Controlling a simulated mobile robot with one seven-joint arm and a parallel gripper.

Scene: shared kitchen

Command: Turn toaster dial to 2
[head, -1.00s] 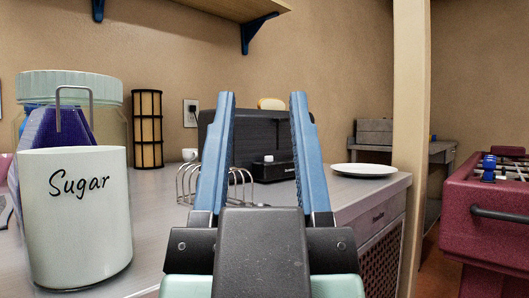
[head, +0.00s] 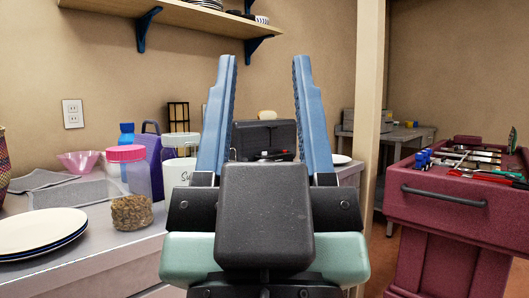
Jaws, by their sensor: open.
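The black toaster (head: 262,136) stands on the far part of the counter, seen between my gripper's fingers, with a slice of bread (head: 267,114) showing at its top. Its dial is too small and unclear to read from here. My gripper (head: 265,75) is open and empty, pointing forward, well short of the toaster. The fingers hide parts of the counter on both sides of the toaster.
On the counter at left are stacked plates (head: 38,231), a pink-lidded jar (head: 131,190), a pink bowl (head: 78,163) and a sugar canister (head: 180,160). A white plate (head: 341,160) lies right of the toaster.

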